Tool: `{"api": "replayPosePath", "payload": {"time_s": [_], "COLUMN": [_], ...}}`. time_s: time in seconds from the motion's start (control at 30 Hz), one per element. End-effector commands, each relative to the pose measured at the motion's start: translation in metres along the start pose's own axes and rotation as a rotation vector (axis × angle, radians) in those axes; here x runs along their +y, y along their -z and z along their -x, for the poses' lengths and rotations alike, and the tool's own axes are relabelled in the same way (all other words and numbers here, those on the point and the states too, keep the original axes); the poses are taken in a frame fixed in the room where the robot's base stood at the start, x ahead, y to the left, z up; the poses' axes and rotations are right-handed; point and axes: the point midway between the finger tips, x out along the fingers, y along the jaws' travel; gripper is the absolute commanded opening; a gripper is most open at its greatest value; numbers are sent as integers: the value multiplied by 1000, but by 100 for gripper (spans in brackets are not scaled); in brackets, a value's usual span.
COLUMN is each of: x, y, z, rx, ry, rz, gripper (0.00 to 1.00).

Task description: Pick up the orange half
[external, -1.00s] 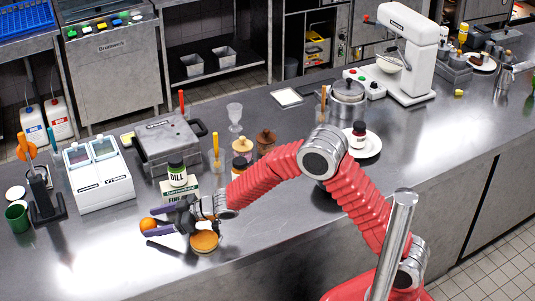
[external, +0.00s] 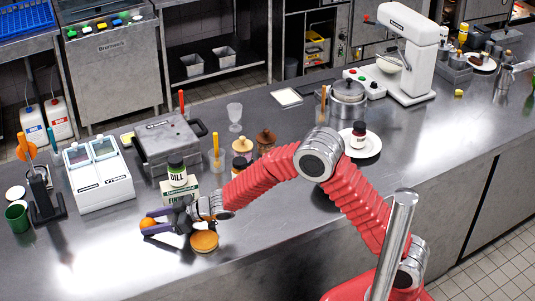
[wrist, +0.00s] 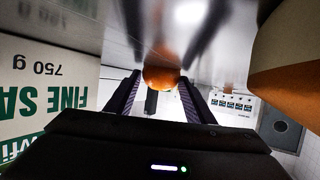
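The orange half (external: 147,224) sits on the steel counter at the left, at the tips of my gripper (external: 153,223). In the wrist view, the orange half (wrist: 161,78) shows as a rounded orange shape between the far ends of the two purple-black fingers (wrist: 160,97). The fingers are apart, with a clear gap along their length. I cannot tell whether either finger touches the orange half.
A bun (external: 204,241) lies close beside my gripper on its near side. A salt box (external: 178,189) with a dill jar (external: 177,170) stands just behind it. A white two-lid container (external: 98,176) is further left. The counter in front is clear.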

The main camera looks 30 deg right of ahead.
Motion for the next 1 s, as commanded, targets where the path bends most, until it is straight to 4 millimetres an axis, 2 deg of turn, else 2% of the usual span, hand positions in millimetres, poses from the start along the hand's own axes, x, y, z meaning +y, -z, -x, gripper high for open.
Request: {"api": "replayPosePath", "payload": {"time_s": [0.37,0.67,0.87,1.0], "x": [0,0,0,0], "y": [0,3,22,45], "z": [0,1,9,18], "rx": [0,1,3,4], "ry": [0,0,0,0], "rz": [0,0,1,3], "gripper": [23,23,23,23]}}
